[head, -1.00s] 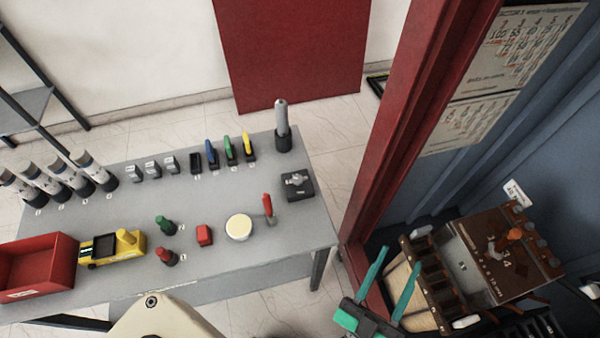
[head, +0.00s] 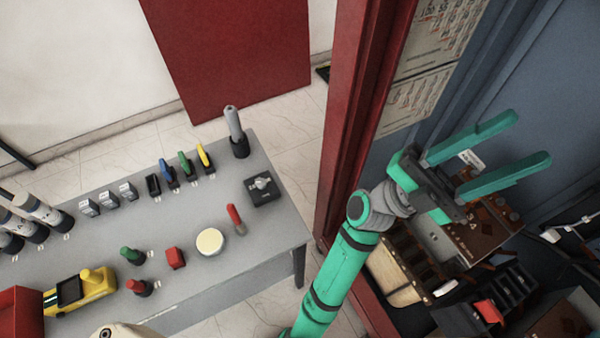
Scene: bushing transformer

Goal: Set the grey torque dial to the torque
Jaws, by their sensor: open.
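A grey knob on a square black base, which looks like the torque dial (head: 262,186), sits near the right end of the grey table. Its setting is too small to read. My gripper (head: 531,138) is open and empty, with its two long green fingers pointing to the upper right. It is well to the right of the dial, in front of the blue cabinet wall and above the brown panel (head: 458,243). The gripper and wrist hide much of that panel and its fittings.
The grey table (head: 225,274) holds a grey-handled tool (head: 235,132), coloured clips, a red lever (head: 236,219), a cream disc (head: 210,241) and a yellow device (head: 80,292). A red cabinet post (head: 355,110) stands between the table and my gripper. A black slotted tray (head: 510,285) lies lower right.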

